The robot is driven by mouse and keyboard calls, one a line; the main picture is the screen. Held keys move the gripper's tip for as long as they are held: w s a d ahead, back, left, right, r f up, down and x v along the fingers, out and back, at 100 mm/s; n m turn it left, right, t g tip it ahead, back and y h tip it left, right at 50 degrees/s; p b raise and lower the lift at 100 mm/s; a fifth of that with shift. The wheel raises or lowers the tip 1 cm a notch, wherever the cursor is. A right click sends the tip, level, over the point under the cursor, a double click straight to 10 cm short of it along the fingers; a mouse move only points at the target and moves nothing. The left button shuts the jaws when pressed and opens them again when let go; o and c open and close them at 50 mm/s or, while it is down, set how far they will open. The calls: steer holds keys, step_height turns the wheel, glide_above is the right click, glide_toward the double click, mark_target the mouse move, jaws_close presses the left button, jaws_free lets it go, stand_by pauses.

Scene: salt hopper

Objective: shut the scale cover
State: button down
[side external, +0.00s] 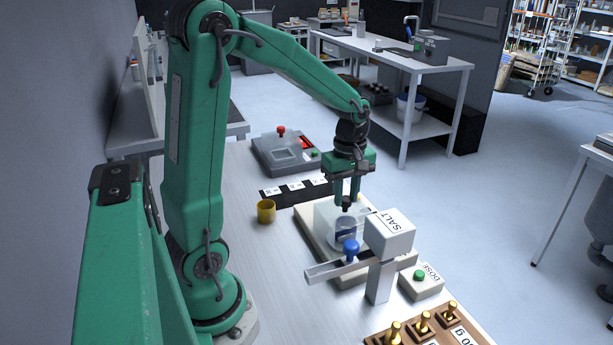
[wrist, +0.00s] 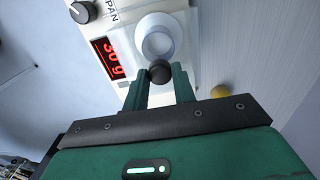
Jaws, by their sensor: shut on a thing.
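The scale (side external: 322,251) is a pale, low box on the bench, and it also shows in the wrist view (wrist: 126,45) with a PAN label and a red display. A clear scale cover (side external: 324,213) stands on it, see-through and hard to outline. A round cup (side external: 345,236) sits on the scale; its pale rim shows from above in the wrist view (wrist: 143,37). My gripper (side external: 346,199) points down at the cover and is shut on a small dark knob (wrist: 160,73), which lies between the fingertips beside the cup. Whether the cover is open cannot be told.
A white SALT hopper (side external: 390,237) on a post, with a blue-knobbed arm (side external: 337,267), stands close to the scale. A DOSE button box (side external: 421,283) and brass weights (side external: 423,322) are at the front right. A yellow cup (side external: 266,212) stands left; a grey device (side external: 285,152) is behind.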

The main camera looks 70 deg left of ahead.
mark_target(348, 215)
steer(key=shift+d+r, duration=0.1)
steer(key=shift+d, duration=0.8)
steer(key=c, duration=1.1)
jaws_free()
steer(key=shift+c, duration=0.2)
steer(key=shift+a+r, duration=0.1)
step_height(348, 215, up, 8)
steer(key=shift+f, duration=0.25)
